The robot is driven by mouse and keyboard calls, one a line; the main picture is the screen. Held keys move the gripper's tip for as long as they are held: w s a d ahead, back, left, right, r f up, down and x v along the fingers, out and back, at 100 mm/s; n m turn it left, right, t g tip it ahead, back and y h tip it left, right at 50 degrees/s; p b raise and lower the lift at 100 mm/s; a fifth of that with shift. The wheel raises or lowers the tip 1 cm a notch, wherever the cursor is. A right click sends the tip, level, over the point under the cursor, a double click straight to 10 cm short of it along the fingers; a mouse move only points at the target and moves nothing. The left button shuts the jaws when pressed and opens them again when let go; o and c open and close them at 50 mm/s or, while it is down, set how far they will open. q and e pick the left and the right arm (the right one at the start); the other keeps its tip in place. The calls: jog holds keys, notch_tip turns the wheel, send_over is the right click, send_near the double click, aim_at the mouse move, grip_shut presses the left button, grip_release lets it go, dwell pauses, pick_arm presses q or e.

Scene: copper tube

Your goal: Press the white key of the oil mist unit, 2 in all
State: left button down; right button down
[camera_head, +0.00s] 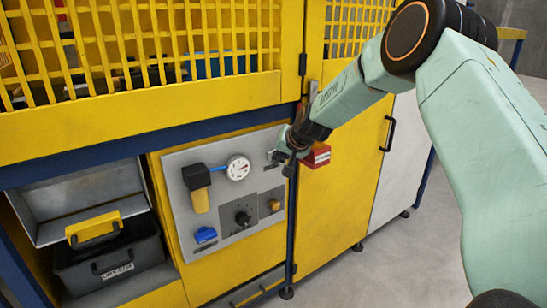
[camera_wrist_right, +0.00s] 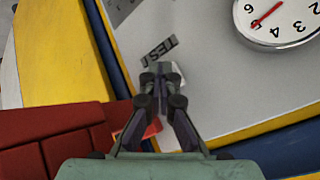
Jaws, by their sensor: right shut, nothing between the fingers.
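The oil mist unit's grey panel (camera_head: 178,235) stands upright in the yellow cabinet front, with a round white gauge (camera_head: 238,168) near its top. In the right wrist view the panel (camera_wrist_right: 215,95) carries a TEST label (camera_wrist_right: 160,51). Beside that label, a white key (camera_wrist_right: 178,75) shows partly from behind my fingertips. My right gripper (camera_head: 276,157) is shut and empty at the panel's upper right; in the wrist view its fingertips (camera_wrist_right: 162,68) overlap the key. I cannot tell whether they touch it. The key is not clear in the head view. My left gripper is not in view.
A red box (camera_head: 318,156) sits just right of my right gripper. The panel also holds a black-topped yellow bowl (camera_head: 198,188), a black knob (camera_head: 243,217) and a blue part (camera_head: 205,235). A dark toolbox (camera_head: 110,265) is at lower left. Yellow mesh (camera_head: 150,45) is above.

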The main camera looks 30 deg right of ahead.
jog(key=shift+s+p, duration=0.4)
jog(key=shift+s, duration=0.35)
jog(key=shift+s, duration=0.1)
jog(key=shift+s+d+p, duration=0.2)
jog(key=shift+s+p, duration=1.55)
jog(key=shift+s, duration=0.65)
jog(key=shift+w, duration=0.1)
